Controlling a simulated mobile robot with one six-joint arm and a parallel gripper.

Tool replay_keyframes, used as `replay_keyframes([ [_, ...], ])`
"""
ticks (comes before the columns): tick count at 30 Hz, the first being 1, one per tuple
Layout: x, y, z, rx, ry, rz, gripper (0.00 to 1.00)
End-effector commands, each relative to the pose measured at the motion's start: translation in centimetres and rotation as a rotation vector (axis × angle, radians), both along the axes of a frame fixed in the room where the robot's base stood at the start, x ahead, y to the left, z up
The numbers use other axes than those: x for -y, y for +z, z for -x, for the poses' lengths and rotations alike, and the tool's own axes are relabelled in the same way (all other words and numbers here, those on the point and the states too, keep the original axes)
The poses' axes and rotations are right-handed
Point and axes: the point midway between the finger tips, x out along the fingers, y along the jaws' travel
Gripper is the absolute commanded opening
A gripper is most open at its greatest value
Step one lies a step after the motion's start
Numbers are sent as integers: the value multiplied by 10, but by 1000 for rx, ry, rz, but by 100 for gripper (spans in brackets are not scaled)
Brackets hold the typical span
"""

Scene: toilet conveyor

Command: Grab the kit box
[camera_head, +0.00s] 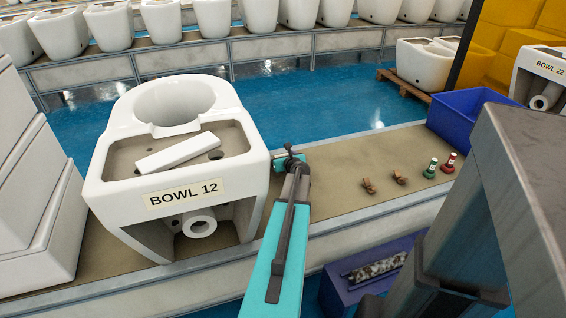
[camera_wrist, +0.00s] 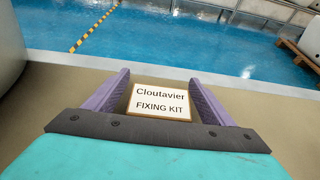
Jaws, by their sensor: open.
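The kit box (camera_wrist: 160,103) is a small white-topped box with a tan edge, lettered "Cloutavier FIXING KIT". In the wrist view it lies on the tan counter between the two purple fingers of my gripper (camera_wrist: 159,78). The fingers are apart, one on each side of the box, and I cannot tell whether either touches it. In the head view my gripper (camera_head: 289,156) is low over the counter, just right of the bowl marked BOWL 12 (camera_head: 177,170). There I cannot make out the box, which seems hidden by my gripper.
A loose white block (camera_head: 178,153) lies on the bowl. Brown pieces (camera_head: 369,185) and green and red fittings (camera_head: 448,163) sit on the counter (camera_head: 335,160) to the right, before a blue bin (camera_head: 462,112). White stacked parts (camera_head: 35,190) stand at left.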

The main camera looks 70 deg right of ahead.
Motion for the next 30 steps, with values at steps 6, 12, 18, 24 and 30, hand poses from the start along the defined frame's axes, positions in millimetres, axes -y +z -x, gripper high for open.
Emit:
replay_keyframes([
  [6,0,0,0,0,0,0,56],
  [12,0,0,0,0,1,0,30],
  [18,0,1,-1,0,1,0,30],
  [24,0,9,-1,1,1,1,30],
  [30,-1,32,-1,1,1,2,30],
])
